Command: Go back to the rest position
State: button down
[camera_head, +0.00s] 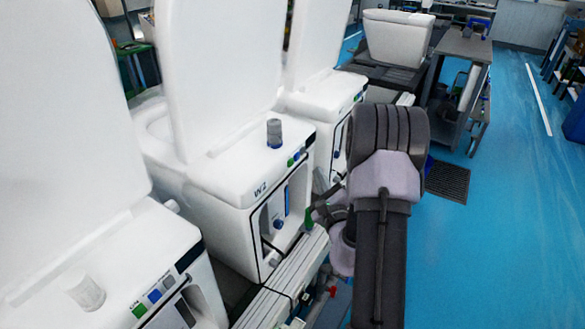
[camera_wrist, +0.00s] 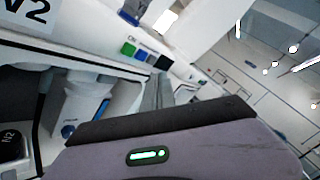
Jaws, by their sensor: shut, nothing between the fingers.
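My arm rises in the right half of the head view.
White toilets with raised lids stand in a row on the left, one in front (camera_head: 110,270) and one behind (camera_head: 325,95). A pale rail (camera_head: 285,275) runs along their fronts. A grey workbench (camera_head: 462,45) stands at the back. The blue floor (camera_head: 500,230) on the right is clear.

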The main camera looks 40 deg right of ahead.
jog(key=shift+s, duration=0.3)
